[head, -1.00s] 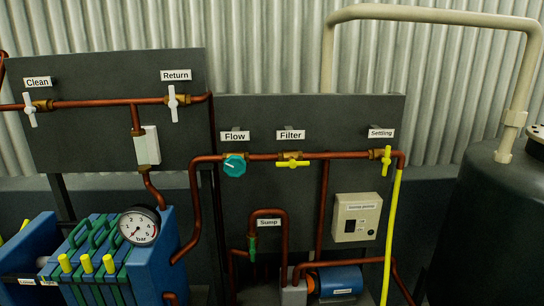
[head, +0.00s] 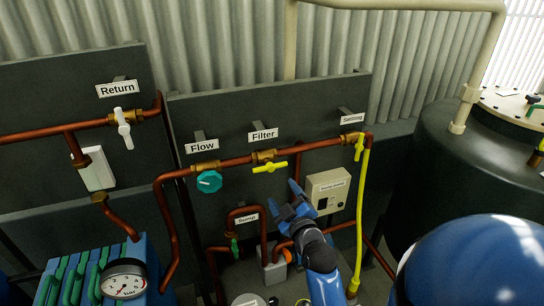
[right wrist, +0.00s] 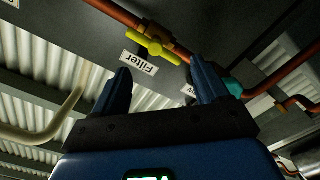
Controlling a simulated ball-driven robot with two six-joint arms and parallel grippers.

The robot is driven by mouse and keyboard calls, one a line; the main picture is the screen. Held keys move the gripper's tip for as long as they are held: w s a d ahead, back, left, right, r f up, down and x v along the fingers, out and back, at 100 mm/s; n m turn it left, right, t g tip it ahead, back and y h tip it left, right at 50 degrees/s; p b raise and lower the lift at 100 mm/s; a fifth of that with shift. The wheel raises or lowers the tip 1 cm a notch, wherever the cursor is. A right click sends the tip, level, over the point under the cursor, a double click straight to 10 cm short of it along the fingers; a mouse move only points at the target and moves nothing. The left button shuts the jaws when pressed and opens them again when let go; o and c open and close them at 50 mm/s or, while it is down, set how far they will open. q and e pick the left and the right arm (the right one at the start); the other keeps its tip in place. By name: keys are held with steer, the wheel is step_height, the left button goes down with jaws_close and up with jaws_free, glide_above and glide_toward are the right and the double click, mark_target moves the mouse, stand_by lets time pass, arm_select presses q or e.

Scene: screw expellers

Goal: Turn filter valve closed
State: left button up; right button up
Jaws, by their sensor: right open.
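The filter valve (head: 269,168) has a yellow handle lying along the copper pipe, under the "Filter" label (head: 263,135). In the right wrist view the yellow handle (right wrist: 152,47) shows beyond the fingers, by the upside-down label (right wrist: 140,64). My right gripper (head: 294,198) is open and empty, below and to the right of the handle in the head view and apart from it. Its two fingers also show in the right wrist view (right wrist: 162,85). My left gripper is not in view.
The teal flow knob (head: 209,181) is left of the filter valve. The yellow settling valve (head: 359,147) and yellow hose (head: 361,215) are to the right. A control box (head: 328,190) is close to my right gripper. A dark tank (head: 436,165) stands at right.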

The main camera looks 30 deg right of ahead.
mark_target(272, 166)
steer(key=p+x, duration=0.1)
steer(key=x, duration=0.2)
steer(key=r+p+x, duration=0.1)
steer(key=x, duration=0.3)
steer(key=p+x, duration=0.2)
steer(key=x, duration=0.1)
steer(key=shift+w+d+r, duration=0.2)
steer(key=shift+d+r, duration=0.05)
steer(key=shift+d, duration=0.05)
steer(key=shift+w+d+f, duration=0.1)
steer(key=shift+w, duration=0.5)
